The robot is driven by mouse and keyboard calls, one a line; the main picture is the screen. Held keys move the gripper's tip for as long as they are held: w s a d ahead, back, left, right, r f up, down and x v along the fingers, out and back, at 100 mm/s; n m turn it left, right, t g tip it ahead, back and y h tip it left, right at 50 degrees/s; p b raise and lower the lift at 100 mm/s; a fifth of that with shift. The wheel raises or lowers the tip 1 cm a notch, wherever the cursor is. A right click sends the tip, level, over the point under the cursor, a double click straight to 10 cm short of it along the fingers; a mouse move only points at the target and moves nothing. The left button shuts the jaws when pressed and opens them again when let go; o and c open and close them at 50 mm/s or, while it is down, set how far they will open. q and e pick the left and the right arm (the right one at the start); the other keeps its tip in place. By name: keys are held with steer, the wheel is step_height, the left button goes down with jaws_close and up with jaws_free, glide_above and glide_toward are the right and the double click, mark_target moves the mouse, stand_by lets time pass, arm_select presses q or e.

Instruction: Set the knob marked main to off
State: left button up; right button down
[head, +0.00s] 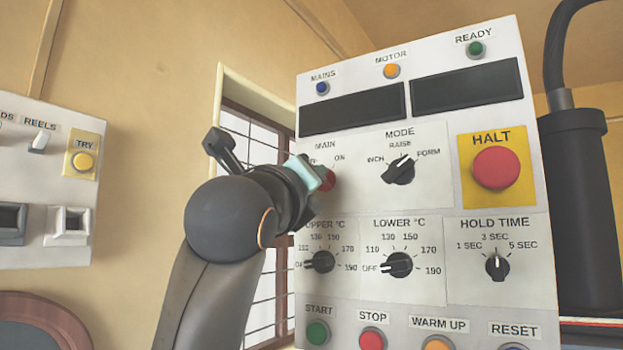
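The MAIN knob (329,179) is red and sits in the upper left of the white control panel (430,213), under the MAIN label (325,146). The ON mark shows at its upper right; the OFF mark at its upper left is partly covered. My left gripper (318,175), with pale teal fingertips, is right at the knob and hides most of it. Which way the knob points is hidden. I cannot tell whether the fingers are closed on the knob or only beside it. My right gripper is not in view.
The MODE knob (399,171) and red HALT button (496,168) are to the right. The UPPER °C knob (321,262) and LOWER °C knob (398,265) are below. A second panel (45,190) hangs at left. A dark cylinder (582,210) stands at right.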

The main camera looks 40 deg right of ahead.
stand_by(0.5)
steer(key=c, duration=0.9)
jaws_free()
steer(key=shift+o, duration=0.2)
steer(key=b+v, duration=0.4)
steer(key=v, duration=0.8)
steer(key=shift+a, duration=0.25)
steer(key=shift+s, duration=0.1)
